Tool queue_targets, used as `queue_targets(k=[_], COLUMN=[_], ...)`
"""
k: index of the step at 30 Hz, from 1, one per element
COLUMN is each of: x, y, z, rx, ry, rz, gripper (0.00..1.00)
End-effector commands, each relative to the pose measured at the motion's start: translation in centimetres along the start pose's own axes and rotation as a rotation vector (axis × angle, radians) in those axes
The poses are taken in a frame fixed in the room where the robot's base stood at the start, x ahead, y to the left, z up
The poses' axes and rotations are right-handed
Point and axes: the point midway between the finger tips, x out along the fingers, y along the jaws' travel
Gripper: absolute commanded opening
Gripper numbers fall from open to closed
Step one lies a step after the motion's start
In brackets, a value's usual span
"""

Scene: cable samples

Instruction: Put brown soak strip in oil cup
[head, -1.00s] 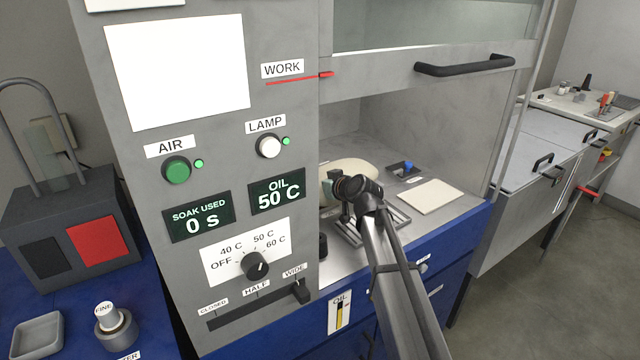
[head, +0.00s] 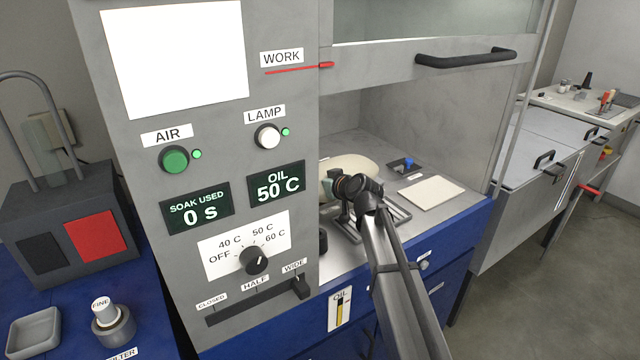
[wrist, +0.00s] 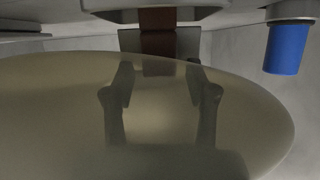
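A brown strip (wrist: 158,48) stands at the top middle of the wrist view, in front of a grey block. My gripper (wrist: 160,68) has its two fingers apart, one on each side below the strip. A large see-through beige oval (wrist: 60,105) overlaps the fingers there; I cannot tell if it is the oil cup. In the head view a beige oval (head: 358,165) shows behind my gripper (head: 334,188), over the cabinet worktop. Whether the fingers touch the block or strip is not clear. No oil cup can be made out for certain.
A blue cylinder (wrist: 288,46) is at upper right in the wrist view. A dark tray with a blue piece (head: 407,165) and a pale board (head: 431,193) lie on the worktop. The control panel (head: 210,100) blocks the left. The sash handle (head: 466,58) is above.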

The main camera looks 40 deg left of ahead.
Motion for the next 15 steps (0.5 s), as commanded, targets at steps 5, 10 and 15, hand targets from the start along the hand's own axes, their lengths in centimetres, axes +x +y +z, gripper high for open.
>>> queue_targets(k=[5, 10, 15], x=[0.0, -0.2, -1.2], y=[0.0, 0.0, 0.0], z=[0.0, -0.5, -1.3], rx=[0.000, 0.000, 0.000], ry=[0.000, 0.000, 0.001], rz=[0.000, 0.000, 0.001], gripper=[0.57, 0.57, 0.57])
